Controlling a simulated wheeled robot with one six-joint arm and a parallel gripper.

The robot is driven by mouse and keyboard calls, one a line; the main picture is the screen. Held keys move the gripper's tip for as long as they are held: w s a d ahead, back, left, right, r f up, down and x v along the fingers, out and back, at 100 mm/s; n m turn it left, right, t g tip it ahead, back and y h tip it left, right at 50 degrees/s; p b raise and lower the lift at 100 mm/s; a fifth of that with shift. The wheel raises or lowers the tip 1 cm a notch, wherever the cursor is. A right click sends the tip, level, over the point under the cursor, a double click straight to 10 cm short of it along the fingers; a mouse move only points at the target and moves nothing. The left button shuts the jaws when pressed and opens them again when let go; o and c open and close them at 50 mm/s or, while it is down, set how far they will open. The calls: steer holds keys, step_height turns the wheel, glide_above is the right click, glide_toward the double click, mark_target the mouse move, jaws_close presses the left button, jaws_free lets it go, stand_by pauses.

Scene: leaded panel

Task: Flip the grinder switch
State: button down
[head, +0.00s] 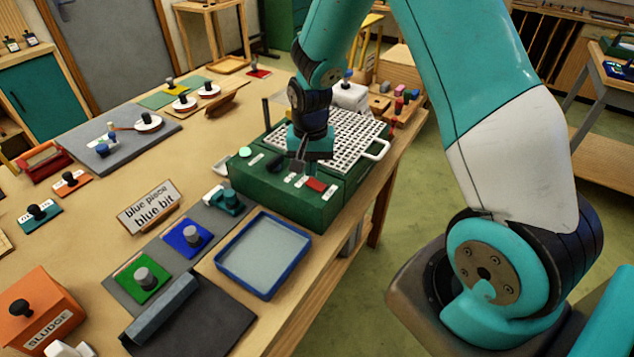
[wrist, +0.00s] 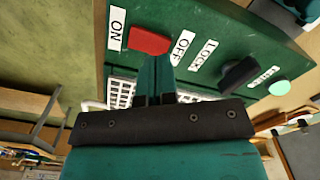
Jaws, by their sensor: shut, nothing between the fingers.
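The grinder (head: 300,208) is a dark green box with a white grid top, at the right end of the bench. Its red switch (head: 316,184) is on the sloped front panel. In the wrist view the red switch (wrist: 150,40) lies between the ON label (wrist: 116,29) and the OFF label (wrist: 181,48). I cannot tell which way it is tipped. My gripper (head: 299,167) is shut and empty, pointing down over the panel. In the wrist view its fingertips (wrist: 156,62) are beside the switch, near its OFF end; I cannot tell whether they touch.
A black knob (wrist: 238,73) by the LOCK label and a mint button (wrist: 279,87) share the panel. A blue-rimmed tray (head: 222,262) stands in front of the grinder. Green (head: 143,279) and blue (head: 188,239) pieces with grey knobs and a sign (head: 149,207) are left of it.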

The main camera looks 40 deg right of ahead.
mark_target(311, 181)
steer(key=shift+f+b, duration=0.95)
steer(key=shift+f, duration=0.35)
stand_by(1.0)
steer(key=shift+r, duration=0.1)
step_height(311, 181, up, 7)
steer(key=p, duration=0.5)
steer(key=shift+p, duration=0.4)
steer(key=s+a+r+n+y+b, duration=0.3)
steer(key=s+a+r+n+b, duration=0.45)
steer(key=a, duration=0.45)
steer(key=s+a+r+n, duration=0.2)
steer(key=s+n, duration=0.1)
steer(key=s, duration=0.4)
steer(key=s+a+r+n+y+b, duration=0.1)
steer(key=s+a+r+n, duration=0.1)
steer(key=s, duration=0.6)
steer(key=shift+s+a+n, duration=0.15)
steer(key=shift+a+n, duration=0.4)
steer(key=shift+n, duration=0.6)
